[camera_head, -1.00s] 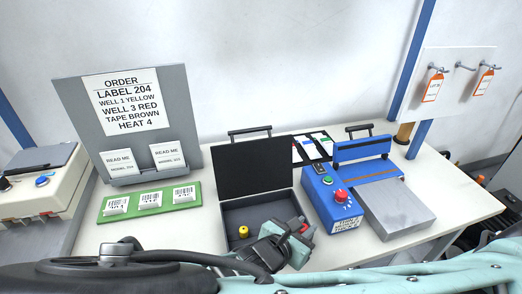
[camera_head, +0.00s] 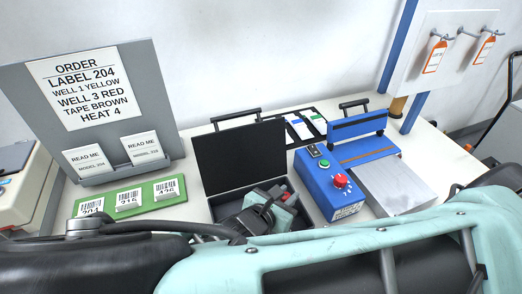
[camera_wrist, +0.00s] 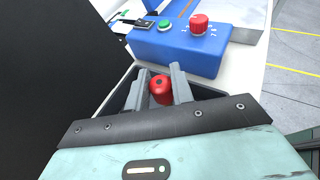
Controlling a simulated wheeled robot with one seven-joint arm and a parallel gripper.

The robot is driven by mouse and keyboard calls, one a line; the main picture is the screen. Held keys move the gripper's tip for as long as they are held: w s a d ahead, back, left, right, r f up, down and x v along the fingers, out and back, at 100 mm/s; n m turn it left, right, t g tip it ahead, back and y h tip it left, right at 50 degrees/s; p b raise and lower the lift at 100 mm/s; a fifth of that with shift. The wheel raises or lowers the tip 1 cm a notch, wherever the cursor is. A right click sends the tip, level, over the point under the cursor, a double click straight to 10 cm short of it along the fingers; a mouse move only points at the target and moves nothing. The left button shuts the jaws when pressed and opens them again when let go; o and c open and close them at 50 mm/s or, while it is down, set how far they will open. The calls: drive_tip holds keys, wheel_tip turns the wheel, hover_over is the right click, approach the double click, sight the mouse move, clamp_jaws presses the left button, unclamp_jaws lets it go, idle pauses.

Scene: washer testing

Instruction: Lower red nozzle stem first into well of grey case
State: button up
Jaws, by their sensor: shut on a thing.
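The red nozzle (camera_wrist: 159,88) is between the two fingers of my gripper (camera_wrist: 161,92) in the wrist view, with its round top facing the camera. Its stem is hidden. In the head view my gripper (camera_head: 284,197) is over the right part of the grey case (camera_head: 215,207), and a little red shows at it. The case stands open with its dark lid (camera_head: 240,157) raised behind. Its wells are hidden by my arm and gripper. I cannot tell how deep the nozzle is relative to the well.
A blue sealer (camera_head: 322,187) with a red knob stands close right of the case; it also shows in the wrist view (camera_wrist: 180,45). A green strip of labels (camera_head: 130,200) lies to the left, before the order board (camera_head: 90,100). Tags hang at the back right.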

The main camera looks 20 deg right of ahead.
drive_tip(key=shift+f+b, duration=1.3)
drive_tip(key=shift+f, duration=0.7)
drive_tip(key=shift+f, duration=0.7)
drive_tip(key=shift+f, duration=0.45)
